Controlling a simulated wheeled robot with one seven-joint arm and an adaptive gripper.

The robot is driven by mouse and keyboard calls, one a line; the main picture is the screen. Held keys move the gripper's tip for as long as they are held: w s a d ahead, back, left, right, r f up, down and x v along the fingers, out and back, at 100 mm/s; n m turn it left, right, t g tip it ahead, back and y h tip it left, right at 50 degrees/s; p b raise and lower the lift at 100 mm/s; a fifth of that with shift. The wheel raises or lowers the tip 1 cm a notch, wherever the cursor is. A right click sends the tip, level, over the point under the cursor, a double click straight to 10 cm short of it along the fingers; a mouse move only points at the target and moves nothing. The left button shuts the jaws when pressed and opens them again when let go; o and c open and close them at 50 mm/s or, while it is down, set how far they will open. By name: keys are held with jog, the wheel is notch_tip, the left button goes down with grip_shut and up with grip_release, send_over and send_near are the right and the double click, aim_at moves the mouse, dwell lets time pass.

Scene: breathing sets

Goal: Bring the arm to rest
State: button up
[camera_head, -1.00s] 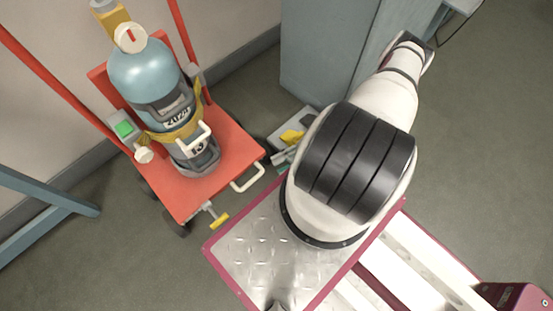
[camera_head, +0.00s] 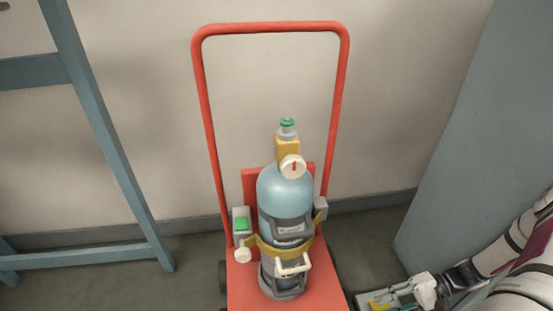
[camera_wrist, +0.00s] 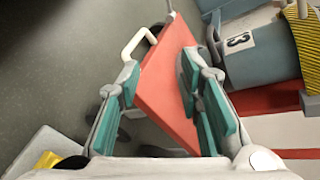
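My arm (camera_head: 500,250) reaches in from the right edge of the head view, bent low beside the red trolley. My gripper (camera_head: 402,297) is at the lower right of that view, to the right of the trolley plate. In the wrist view my gripper (camera_wrist: 160,100) has its two teal-padded fingers apart with a gap between them. The red plate shows through and beyond this gap, and nothing is seen held. Whether the fingers touch the trolley cannot be told.
A red trolley (camera_head: 341,100) carries a blue gas cylinder (camera_head: 284,190) strapped with a yellow band. A grey-blue cabinet (camera_head: 455,150) stands at the right, near my arm. A blue frame (camera_head: 100,120) stands left. A pale block with a yellow part (camera_wrist: 40,163) lies near my gripper.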

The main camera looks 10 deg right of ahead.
jog(key=w+a+r+n+g+h, duration=0.1)
jog(key=w+r+n+g+h, duration=0.15)
jog(key=r, duration=1.05)
jog(key=w+a+r+n+g+h, duration=0.1)
jog(key=w+a+r+g+h, duration=0.15)
jog(key=r, duration=0.95)
jog(key=s+a+r+n+h, duration=0.1)
jog(key=s+a+r+h, duration=0.2)
jog(key=r, duration=0.4)
jog(key=s+a+r+n+h, duration=0.1)
jog(key=a+r+h, duration=0.1)
jog(key=a+r, duration=0.4)
jog(key=s+a+r+n+t+h, duration=0.1)
jog(key=s+a+r+t+h, duration=0.15)
jog(key=s, duration=0.55)
jog(key=s+a+r+n+t+h, duration=0.15)
jog(key=s+r, duration=0.25)
jog(key=s, duration=0.4)
notch_tip(320, 180, up, 38)
jog(key=t+p, duration=0.4)
jog(key=p, duration=3.2)
jog(key=shift+w+a+m+y, duration=0.25)
jog(key=shift+m+y, duration=0.05)
